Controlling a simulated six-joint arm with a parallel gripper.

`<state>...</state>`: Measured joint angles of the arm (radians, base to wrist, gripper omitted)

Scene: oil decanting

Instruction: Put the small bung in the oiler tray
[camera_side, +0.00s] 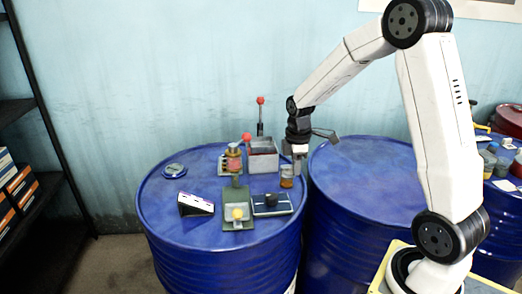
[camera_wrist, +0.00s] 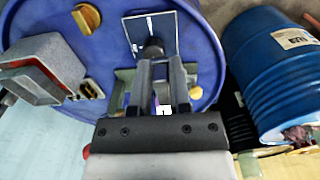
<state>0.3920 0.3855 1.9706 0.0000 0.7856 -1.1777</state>
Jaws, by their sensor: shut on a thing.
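My gripper (camera_side: 300,160) hangs over the right edge of the left blue drum. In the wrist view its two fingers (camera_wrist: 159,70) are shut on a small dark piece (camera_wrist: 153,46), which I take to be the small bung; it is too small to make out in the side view.
An open grey metal box (camera_side: 263,163) stands behind, near a red-knobbed lever (camera_side: 260,101). A green stand with a yellow ball (camera_side: 237,213) and a white-topped block (camera_side: 195,204) are left. The middle drum (camera_side: 365,180) is bare.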

